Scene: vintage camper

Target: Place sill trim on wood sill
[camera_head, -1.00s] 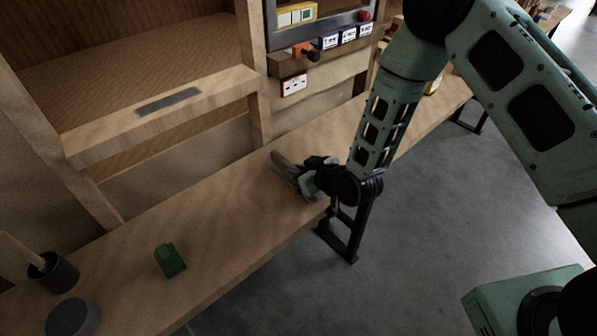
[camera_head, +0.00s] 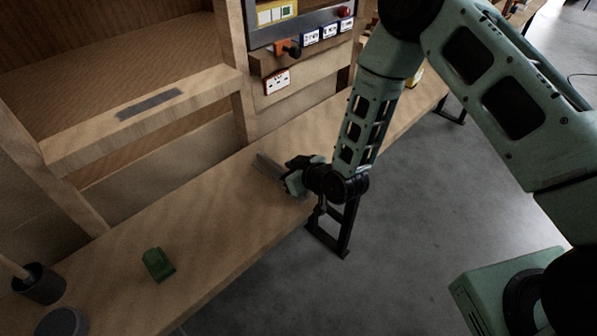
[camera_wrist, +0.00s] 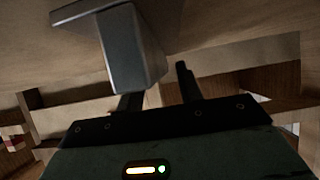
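The sill trim is most likely the grey, L-shaped piece (camera_wrist: 135,55) at my gripper in the wrist view. In the head view it is a thin grey strip (camera_head: 268,167) lying at the bench, beside the fingers. My gripper (camera_wrist: 160,88) is low over the bench, with its two fingers apart. The trim covers the upper part of the left finger, and a narrow gap shows between it and the right finger. Part of the contact is hidden. The wood sill (camera_head: 85,145) is the light ledge at upper left, with a flat dark grey strip (camera_head: 150,104) on its top.
The wooden bench (camera_head: 205,215) runs diagonally across the view. A green block (camera_head: 158,265), a dark cup (camera_head: 40,284) and a grey round object (camera_head: 62,323) stand on it at lower left. A wooden post (camera_head: 236,75) and a socket panel (camera_head: 277,82) are behind the bench.

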